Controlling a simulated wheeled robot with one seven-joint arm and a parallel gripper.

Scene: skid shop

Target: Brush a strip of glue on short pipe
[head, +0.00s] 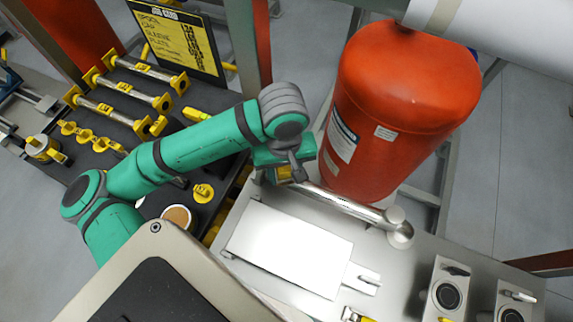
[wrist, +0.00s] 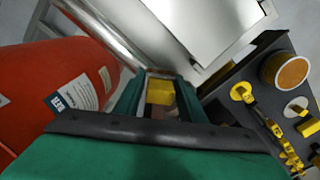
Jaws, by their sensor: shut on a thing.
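My gripper (head: 292,172) is at the near end of a bright metal pipe (head: 345,205), beside the red tank. It is shut on a small yellow thing (wrist: 160,92), seen between the fingers in the wrist view; whether this is a brush handle I cannot tell. The pipe also shows in the wrist view (wrist: 108,33), running up and left from the fingertips. Whether the held thing touches the pipe is hidden. A round pot with a tan top (head: 178,217), perhaps the glue, stands left of the bench; it also shows in the wrist view (wrist: 286,71). I see no clear glue strip.
The red tank (head: 400,105) stands close behind the pipe. A pale flat plate (head: 290,248) lies on the metal bench in front. A dark rack at left holds several pipes with yellow ends (head: 130,88).

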